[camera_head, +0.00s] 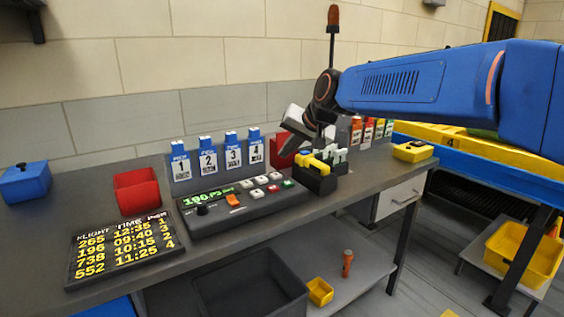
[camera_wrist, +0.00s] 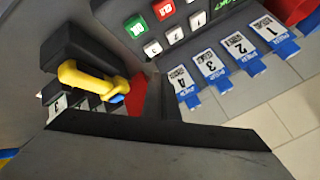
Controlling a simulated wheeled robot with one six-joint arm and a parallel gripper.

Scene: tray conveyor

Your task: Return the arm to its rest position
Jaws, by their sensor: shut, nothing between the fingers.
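My blue arm (camera_head: 400,82) reaches in from the right, over the right part of the grey workbench (camera_head: 365,185). My gripper (camera_head: 300,126) hangs below the dark wrist joint, above the back of the bench near the button console. It is shut and holds nothing. Its fingertips are hard to make out in the head view. A dark holder (camera_head: 318,184) with a yellow-handled item (camera_head: 314,163) stands just below and to the right of it. The wrist view shows the same yellow handle (camera_wrist: 92,82) at left. A large dark part fills the bottom of that view.
The button console (camera_head: 240,205), numbered cards (camera_head: 207,162) and red bin (camera_head: 136,191) stand left of my gripper. A flight board (camera_head: 123,246) lies at front left. A yellow box (camera_head: 413,151) sits at the bench's right end. A blue-edged conveyor (camera_head: 490,162) runs behind it.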

